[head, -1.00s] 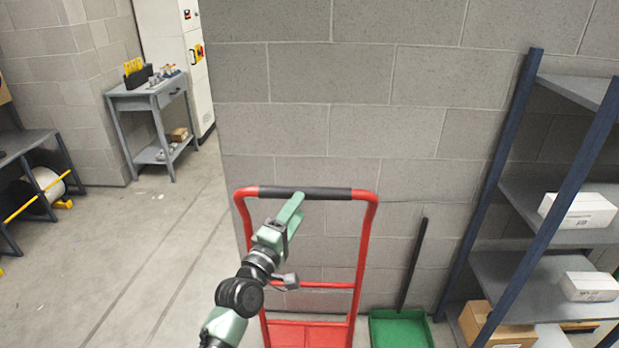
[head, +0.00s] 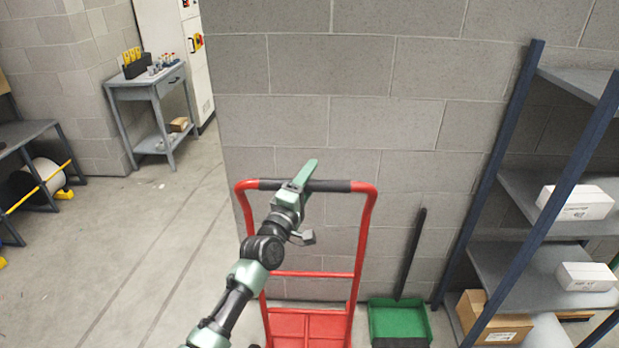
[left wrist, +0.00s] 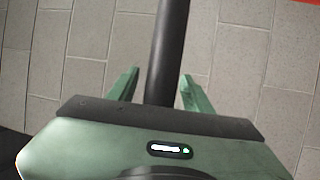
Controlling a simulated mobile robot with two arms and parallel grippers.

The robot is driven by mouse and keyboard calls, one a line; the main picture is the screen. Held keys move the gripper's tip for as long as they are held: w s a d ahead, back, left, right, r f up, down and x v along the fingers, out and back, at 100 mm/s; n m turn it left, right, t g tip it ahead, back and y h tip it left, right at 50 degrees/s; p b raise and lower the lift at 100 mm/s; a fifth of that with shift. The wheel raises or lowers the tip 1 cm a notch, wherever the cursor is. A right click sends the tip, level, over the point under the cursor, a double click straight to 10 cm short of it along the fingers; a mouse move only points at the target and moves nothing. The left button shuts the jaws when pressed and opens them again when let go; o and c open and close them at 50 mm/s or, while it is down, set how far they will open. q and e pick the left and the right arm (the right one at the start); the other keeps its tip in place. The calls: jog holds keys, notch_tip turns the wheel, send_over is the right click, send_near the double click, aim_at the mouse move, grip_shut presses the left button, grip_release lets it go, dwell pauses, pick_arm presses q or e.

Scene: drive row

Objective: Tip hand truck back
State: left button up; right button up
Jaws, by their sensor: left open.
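The red hand truck (head: 360,240) stands upright in front of the block wall. Its top bar carries a black grip (head: 333,186). My left gripper (head: 306,174) is at the middle of that bar, with a green finger over the grip. In the left wrist view the black grip (left wrist: 168,50) runs between the two open fingers of my left gripper (left wrist: 160,90), with gaps visible on both sides. The lower part of the hand truck is partly hidden by my left arm. My right gripper is not in view.
A green dustpan (head: 400,320) with a black handle stands right of the hand truck. A blue-framed shelf (head: 515,190) with boxes is farther right. A grey side table (head: 155,95) stands back left. Open floor (head: 150,250) lies to the left.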

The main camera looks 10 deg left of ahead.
pick_arm(q)
grip_shut()
jog(key=shift+f, duration=0.1)
dwell(1.2)
